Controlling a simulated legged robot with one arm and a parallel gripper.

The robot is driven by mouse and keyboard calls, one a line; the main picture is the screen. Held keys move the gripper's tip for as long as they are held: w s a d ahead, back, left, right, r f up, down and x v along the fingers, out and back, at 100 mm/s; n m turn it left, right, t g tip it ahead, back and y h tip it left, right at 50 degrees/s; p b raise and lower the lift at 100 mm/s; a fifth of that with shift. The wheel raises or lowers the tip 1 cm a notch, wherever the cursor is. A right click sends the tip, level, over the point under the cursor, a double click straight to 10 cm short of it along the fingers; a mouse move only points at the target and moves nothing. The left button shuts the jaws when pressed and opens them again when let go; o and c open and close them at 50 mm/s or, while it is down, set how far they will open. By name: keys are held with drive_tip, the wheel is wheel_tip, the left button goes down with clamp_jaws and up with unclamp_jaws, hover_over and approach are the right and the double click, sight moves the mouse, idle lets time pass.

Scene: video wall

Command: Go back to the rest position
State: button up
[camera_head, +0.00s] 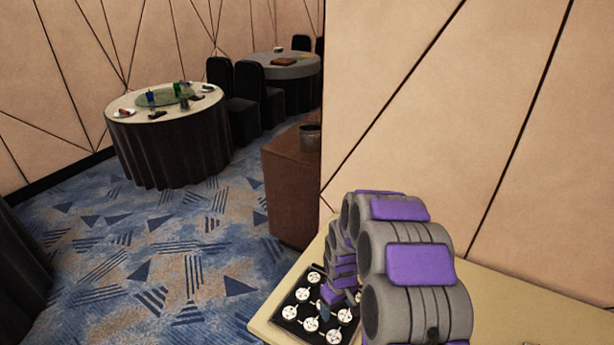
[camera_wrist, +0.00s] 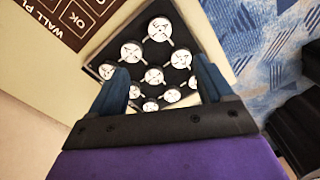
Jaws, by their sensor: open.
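My gripper (camera_wrist: 158,92) shows in the wrist view with its two dark blue fingers spread apart and nothing between them. It is above a black panel (camera_wrist: 100,57) with several round white knobs (camera_wrist: 159,29). Whether the fingertips touch the panel cannot be told. In the head view my grey and purple arm reaches down over the same black panel (camera_head: 290,312) and covers part of its right side. The gripper (camera_head: 325,312) is small and partly hidden behind the arm there.
The panel lies on a cream table (camera_head: 525,300) against a beige wall (camera_head: 450,130). A brown sign (camera_wrist: 75,15) with lettering is beside the panel. A brown cabinet (camera_head: 290,195) stands behind. Round tables (camera_head: 165,140) and dark chairs are farther back. Patterned carpet (camera_head: 170,260) is open at left.

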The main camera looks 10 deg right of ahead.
drive_tip(key=s+r+m+b, duration=0.1)
drive_tip(key=s+r+b, duration=0.1)
drive_tip(key=s+r, duration=0.65)
drive_tip(key=s+r+m+g+b, duration=0.1)
drive_tip(key=s+r, duration=0.5)
drive_tip(key=s, duration=0.7)
drive_tip(key=s+r+m+b, duration=0.2)
drive_tip(key=s+r, duration=0.5)
drive_tip(key=s, duration=0.5)
drive_tip(key=shift+s+m+g, duration=0.4)
drive_tip(key=shift+m, duration=0.3)
